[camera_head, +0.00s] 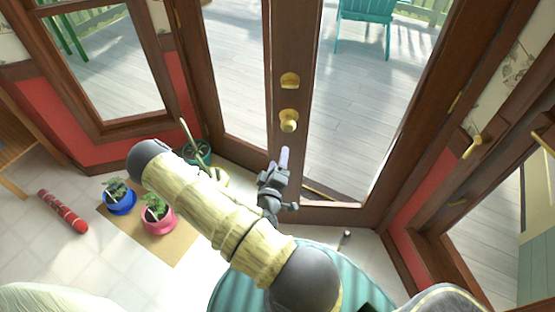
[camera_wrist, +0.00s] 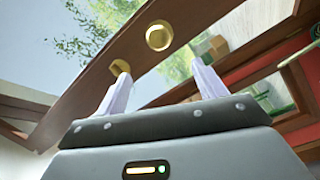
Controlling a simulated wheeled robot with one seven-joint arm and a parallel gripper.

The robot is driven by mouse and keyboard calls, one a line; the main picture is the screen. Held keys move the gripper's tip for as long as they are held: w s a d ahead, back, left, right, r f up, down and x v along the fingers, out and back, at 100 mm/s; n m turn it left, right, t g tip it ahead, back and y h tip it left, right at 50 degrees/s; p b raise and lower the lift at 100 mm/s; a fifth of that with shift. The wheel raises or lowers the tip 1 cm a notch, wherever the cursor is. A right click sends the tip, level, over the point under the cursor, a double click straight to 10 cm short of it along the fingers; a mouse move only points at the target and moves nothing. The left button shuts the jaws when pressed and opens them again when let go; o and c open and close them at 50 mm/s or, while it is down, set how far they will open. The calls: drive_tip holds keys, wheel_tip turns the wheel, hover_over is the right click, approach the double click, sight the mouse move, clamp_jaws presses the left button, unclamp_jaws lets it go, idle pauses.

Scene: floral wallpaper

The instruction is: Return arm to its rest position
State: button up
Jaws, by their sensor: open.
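My gripper (camera_head: 284,158) is in front of the brown door, below its round brass knob (camera_head: 289,120). In the wrist view my gripper (camera_wrist: 160,82) shows two pale fingers spread apart with nothing between them. My arm is stretched out across the middle of the head view, toward the door.
A blue pot (camera_head: 120,204) and a pink pot (camera_head: 159,222) with plants stand on a tan mat (camera_head: 182,249) left of my arm. A red cylinder (camera_head: 63,212) lies on the floor. A teal striped round surface (camera_head: 228,288) is under my arm. A teal chair (camera_head: 364,27) stands outside.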

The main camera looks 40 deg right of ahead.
drive_tip(key=shift+s+a, duration=0.3)
drive_tip(key=shift+a, duration=0.05)
drive_tip(key=shift+w, duration=0.1)
drive_tip(key=w+a+r+m+g+y+p, duration=0.1)
drive_tip(key=w+a+r+m+g+y, duration=0.15)
drive_tip(key=a+y, duration=0.35)
drive_tip(key=w+a+r+m+g+y+p, duration=0.1)
drive_tip(key=a+m+g+y, duration=0.35)
drive_tip(key=a, duration=0.45)
drive_tip(key=s+a+r+n+g+y, duration=0.1)
drive_tip(key=s+a+r+n, duration=0.1)
drive_tip(key=s+r, duration=0.2)
drive_tip(key=s+a+r+n+g+y, duration=0.1)
drive_tip(key=s+a+r+n+y, duration=0.1)
drive_tip(key=r, duration=0.7)
drive_tip(key=shift+s+a+r, duration=0.25)
drive_tip(key=shift+s+a, duration=0.6)
drive_tip(key=shift+s, duration=0.1)
